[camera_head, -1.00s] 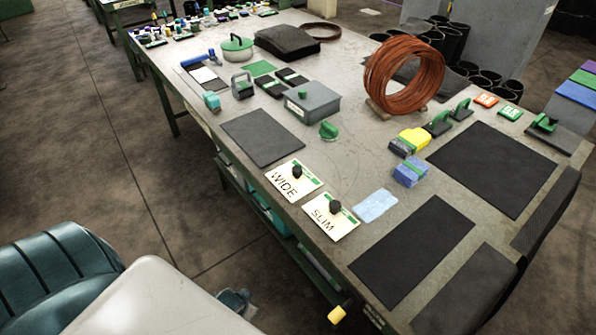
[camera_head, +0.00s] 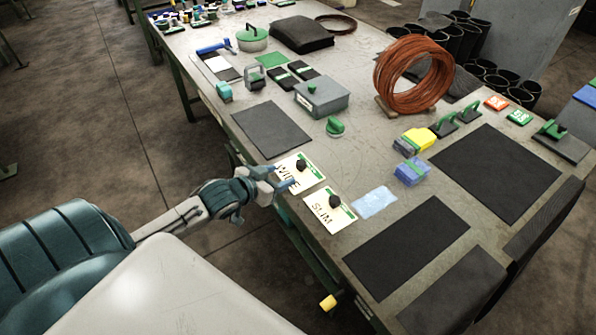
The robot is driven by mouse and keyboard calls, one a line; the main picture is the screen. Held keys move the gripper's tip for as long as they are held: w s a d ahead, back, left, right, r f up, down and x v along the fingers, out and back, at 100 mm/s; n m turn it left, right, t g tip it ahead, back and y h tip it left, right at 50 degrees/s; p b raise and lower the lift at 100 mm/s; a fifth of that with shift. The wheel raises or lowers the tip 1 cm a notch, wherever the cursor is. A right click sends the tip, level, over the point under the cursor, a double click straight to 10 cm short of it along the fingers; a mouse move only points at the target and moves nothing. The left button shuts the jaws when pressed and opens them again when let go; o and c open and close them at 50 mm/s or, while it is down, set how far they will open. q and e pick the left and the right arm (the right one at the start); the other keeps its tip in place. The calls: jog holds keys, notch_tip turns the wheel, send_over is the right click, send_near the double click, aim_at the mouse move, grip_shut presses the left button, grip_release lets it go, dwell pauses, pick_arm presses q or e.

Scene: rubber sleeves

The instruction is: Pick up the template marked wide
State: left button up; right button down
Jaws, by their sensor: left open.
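The template marked wide (camera_head: 308,178) is a cream plate with a green strip and a black knob (camera_head: 301,165). It lies flat near the table's front edge. My left gripper (camera_head: 284,180) is open at the plate's left edge and covers part of it and its lettering. The fingers are left of the knob; I cannot tell whether they touch the plate. The similar template marked slim (camera_head: 326,218) lies just to the lower right with its own black knob. My right gripper is not in view.
A dark mat (camera_head: 271,128) lies behind the wide template. A light blue sheet (camera_head: 374,202) and a blue block (camera_head: 411,172) lie to the right. A grey box (camera_head: 322,97), a green knob (camera_head: 335,126) and an orange coil (camera_head: 412,75) stand farther back.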

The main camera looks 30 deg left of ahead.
aim_at(298, 165)
pick_arm(q)
jog(key=w, duration=0.2)
jog(key=w+f, duration=0.1)
jog(key=w, duration=0.2)
jog(key=shift+x, duration=3.2)
jog(key=shift+s, duration=0.15)
jog(key=c, duration=1.1)
jog(key=shift+c, duration=0.2)
